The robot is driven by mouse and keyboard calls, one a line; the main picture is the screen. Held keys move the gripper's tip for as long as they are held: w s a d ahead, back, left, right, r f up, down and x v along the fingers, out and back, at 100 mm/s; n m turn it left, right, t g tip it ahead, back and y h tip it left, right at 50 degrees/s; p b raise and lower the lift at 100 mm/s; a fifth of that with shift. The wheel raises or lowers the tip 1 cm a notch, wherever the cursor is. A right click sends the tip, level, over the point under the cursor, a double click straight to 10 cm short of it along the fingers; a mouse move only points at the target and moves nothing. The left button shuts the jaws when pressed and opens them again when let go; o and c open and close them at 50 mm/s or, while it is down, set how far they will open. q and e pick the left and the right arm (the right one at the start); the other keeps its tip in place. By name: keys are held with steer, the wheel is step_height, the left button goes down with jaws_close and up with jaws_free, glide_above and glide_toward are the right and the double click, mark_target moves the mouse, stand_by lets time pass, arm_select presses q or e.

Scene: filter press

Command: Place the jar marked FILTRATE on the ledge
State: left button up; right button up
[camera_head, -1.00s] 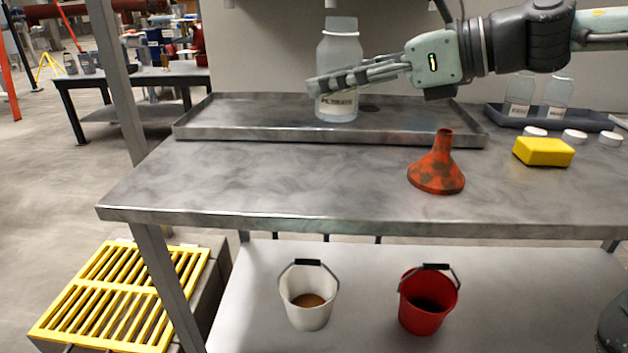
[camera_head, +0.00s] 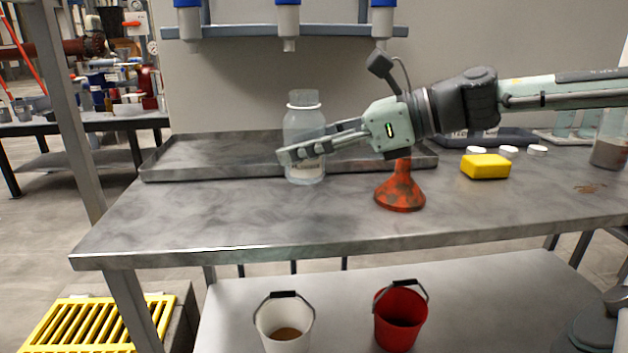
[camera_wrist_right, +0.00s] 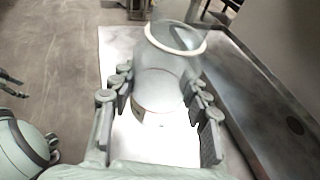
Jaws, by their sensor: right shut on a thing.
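A clear, wide-mouthed jar (camera_head: 304,120) with a pale label stands upright in my right gripper (camera_head: 303,152), whose fingers are shut around its lower half. The fingers hide most of the label, so I cannot read it. The jar's base overlaps the front rim of the long metal tray (camera_head: 210,160); I cannot tell whether it touches anything. The right wrist view shows the jar (camera_wrist_right: 165,75) between both fingers, its round mouth uncovered. A dark fingered shape, possibly my left gripper (camera_wrist_right: 12,85), is cut off at that view's left edge. No ledge is clearly marked.
An orange funnel (camera_head: 400,190) stands right of the jar, under my right wrist. A yellow sponge (camera_head: 486,166) and white lids lie farther right. Spouts (camera_head: 288,25) hang from a blue-grey rail above. The bench's front left (camera_head: 170,220) is clear.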

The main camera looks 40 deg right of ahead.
steer(key=w+d+f, duration=0.1)
steer(key=d, duration=0.1)
steer(key=w+d+f, duration=0.1)
steer(key=shift+w+d+f, duration=0.1)
steer(key=shift+d+f, duration=0.25)
steer(key=shift+d, duration=0.05)
steer(key=shift+w+d+f, duration=0.1)
steer(key=shift+d+f, duration=0.05)
steer(key=shift+d, duration=0.05)
steer(key=shift+f, duration=0.35)
step_height(320, 180, down, 3)
steer(key=shift+r, duration=0.2)
steer(key=shift+f, duration=0.35)
arm_select(q)
steer(key=shift+w+d, duration=0.1)
steer(key=shift+w, duration=0.2)
steer(key=shift+w+d+r+t, duration=0.1)
steer(key=shift+w+d+t, duration=0.05)
steer(key=shift+t, duration=0.15)
arm_select(e)
steer(key=shift+f, duration=0.1)
